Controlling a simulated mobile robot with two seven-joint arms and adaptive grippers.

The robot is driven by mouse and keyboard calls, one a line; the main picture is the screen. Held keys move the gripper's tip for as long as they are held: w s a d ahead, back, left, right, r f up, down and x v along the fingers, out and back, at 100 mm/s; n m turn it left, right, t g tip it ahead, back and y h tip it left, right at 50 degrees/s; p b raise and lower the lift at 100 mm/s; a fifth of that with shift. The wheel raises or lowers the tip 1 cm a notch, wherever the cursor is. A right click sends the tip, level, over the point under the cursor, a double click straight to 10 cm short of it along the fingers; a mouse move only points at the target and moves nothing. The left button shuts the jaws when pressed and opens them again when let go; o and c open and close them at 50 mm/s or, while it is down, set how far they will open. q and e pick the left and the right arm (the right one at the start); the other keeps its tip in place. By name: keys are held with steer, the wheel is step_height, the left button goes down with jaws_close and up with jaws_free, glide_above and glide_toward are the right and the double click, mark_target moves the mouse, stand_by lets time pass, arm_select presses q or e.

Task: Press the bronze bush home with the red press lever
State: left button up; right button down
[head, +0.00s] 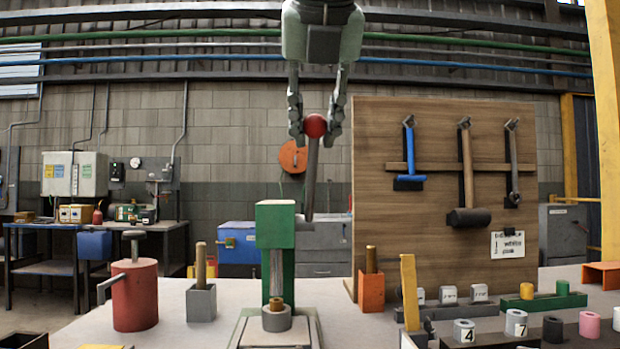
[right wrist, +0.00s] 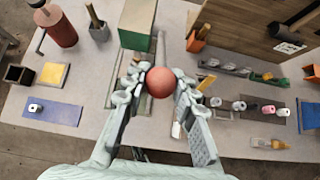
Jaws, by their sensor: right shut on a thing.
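The green arbor press (head: 275,224) stands on the bench in the middle of the head view. Its grey lever (head: 311,175) points up and ends in a red ball knob (head: 315,125). My right gripper (head: 316,118) comes down from above and is shut on the knob; the right wrist view also shows the red knob (right wrist: 160,82) between both fingers. The bronze bush (head: 276,303) sits upright at the top of a grey ring (head: 277,319) on the press base, under the press column. I cannot tell whether the ram touches it. My left gripper is not in view.
A red can-like pot (head: 135,295) and a grey block holder (head: 201,303) stand left of the press. An orange holder (head: 371,291) and a wooden tool board (head: 440,190) with hanging hammers stand right. Several small cylinders stand at the front right.

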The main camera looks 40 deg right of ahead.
steer(key=shift+s+a+f, duration=0.15)
steer(key=shift+s+f, duration=0.15)
steer(key=shift+f, duration=0.25)
steer(key=shift+f+b, duration=0.15)
steer(key=shift+b, duration=0.2)
steer(key=shift+s+a+f+b, duration=0.25)
steer(key=shift+s+f+b, duration=0.15)
steer(key=shift+f+b, duration=0.3)
steer(key=shift+s+a+f+b, duration=0.25)
steer(key=shift+s+f+b, duration=0.2)
steer(key=shift+f, duration=0.35)
steer(key=shift+s+a+f+b, duration=0.25)
steer(key=shift+s+f+b, duration=0.1)
steer(key=shift+f+b, duration=0.35)
steer(key=shift+f, duration=0.15)
steer(key=shift+s+a+f+b, duration=0.15)
steer(key=shift+s+f+b, duration=0.1)
steer(key=shift+f+b, duration=0.55)
steer(key=shift+s+a+f+b, duration=0.1)
steer(key=shift+s+f+b, duration=0.1)
steer(key=shift+f+b, duration=0.6)
steer(key=shift+s+a+f+b, duration=0.2)
steer(key=shift+f+b, duration=0.3)
steer(key=shift+f, duration=0.55)
